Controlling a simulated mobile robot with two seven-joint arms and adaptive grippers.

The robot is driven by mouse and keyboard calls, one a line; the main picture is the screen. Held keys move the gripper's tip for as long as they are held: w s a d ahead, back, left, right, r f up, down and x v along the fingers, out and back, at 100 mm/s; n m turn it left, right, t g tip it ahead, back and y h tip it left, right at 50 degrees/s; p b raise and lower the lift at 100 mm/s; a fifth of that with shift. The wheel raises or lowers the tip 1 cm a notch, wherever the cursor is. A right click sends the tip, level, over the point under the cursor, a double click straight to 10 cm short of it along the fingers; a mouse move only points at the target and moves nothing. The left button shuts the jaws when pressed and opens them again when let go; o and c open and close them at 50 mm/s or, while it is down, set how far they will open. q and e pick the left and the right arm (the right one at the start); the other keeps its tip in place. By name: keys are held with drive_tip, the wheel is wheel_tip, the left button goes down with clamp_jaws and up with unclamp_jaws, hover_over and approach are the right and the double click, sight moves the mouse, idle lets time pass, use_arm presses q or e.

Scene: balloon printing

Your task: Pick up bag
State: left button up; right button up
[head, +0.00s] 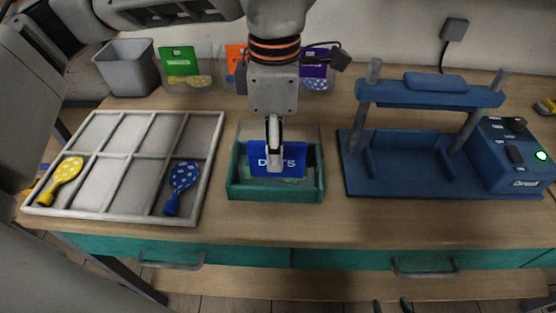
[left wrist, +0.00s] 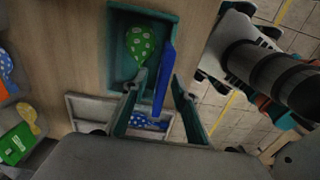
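The bag shows as a blue header card reading "DOTS" (head: 291,160), upright in a small teal box (head: 275,193) at the middle of the table. In the left wrist view the card (left wrist: 164,75) is seen nearly edge-on, and a green dotted balloon (left wrist: 140,42) lies beside it in the box. I cannot tell whether the balloon is inside the bag. My left gripper (head: 274,150) points down at the card. Its fingers (left wrist: 159,82) are apart, on either side of the card, with gaps visible. My right gripper (head: 390,306) shows only two separated dark fingertips at the bottom edge.
A divided tray (head: 122,215) at left holds a yellow (head: 66,172) and a blue dotted balloon (head: 183,180). A blue press (head: 420,190) stands at right. A grey bin (head: 128,68) and bags with green (head: 179,62), orange and purple cards stand behind.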

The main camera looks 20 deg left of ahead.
sight(275, 175)
use_arm(q)
wheel_tip(275, 175, down, 4)
drive_tip(key=shift+s+f, duration=0.1)
drive_tip(key=shift+f, duration=0.05)
drive_tip(key=shift+c, duration=0.4)
clamp_jaws()
